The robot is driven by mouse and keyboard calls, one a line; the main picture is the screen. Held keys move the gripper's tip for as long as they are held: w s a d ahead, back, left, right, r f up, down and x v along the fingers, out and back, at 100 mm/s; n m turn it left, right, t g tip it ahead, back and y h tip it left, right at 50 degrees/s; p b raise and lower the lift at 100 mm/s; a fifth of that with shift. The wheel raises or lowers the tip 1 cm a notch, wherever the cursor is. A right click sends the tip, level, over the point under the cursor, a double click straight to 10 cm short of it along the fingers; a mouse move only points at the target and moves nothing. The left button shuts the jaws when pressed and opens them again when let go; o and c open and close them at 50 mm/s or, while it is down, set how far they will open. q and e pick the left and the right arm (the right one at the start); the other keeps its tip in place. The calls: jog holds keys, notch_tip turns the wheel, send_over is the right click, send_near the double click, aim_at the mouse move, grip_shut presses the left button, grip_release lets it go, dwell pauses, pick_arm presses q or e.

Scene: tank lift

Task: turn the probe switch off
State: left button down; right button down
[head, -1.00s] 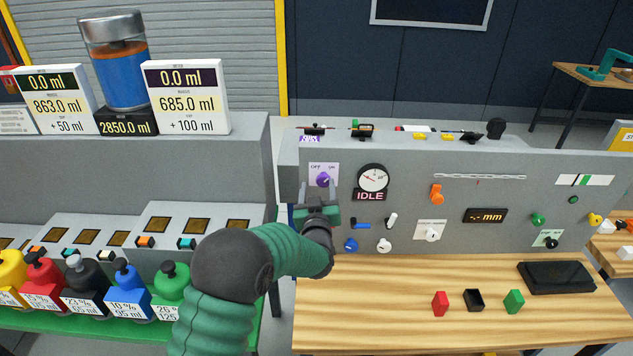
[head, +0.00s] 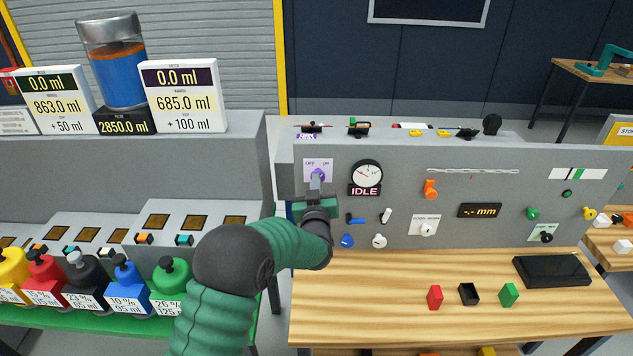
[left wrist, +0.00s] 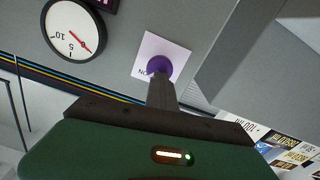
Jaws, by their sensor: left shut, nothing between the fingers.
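The probe switch is a purple rotary knob (head: 317,174) on a white plate (head: 311,166) marked OFF and ON, at the upper left of the grey panel. In the left wrist view the knob (left wrist: 159,65) shows at the fingertips, with the ON label beside it. My left gripper (head: 315,184) is shut and empty, its fingertips in front of the knob and partly covering it. I cannot tell whether they touch it. The left wrist view also shows the gripper (left wrist: 160,82). The knob's pointer direction is hidden. My right gripper is not in view.
A round dial (head: 367,174) with an IDLE sign (head: 364,191) is right of the switch. A blue lever (head: 355,221) and several knobs sit below and to the right.

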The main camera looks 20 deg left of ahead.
pick_arm(q)
jog(key=shift+w+d+r, duration=0.1)
jog(key=shift+r, duration=0.2)
dwell(0.6)
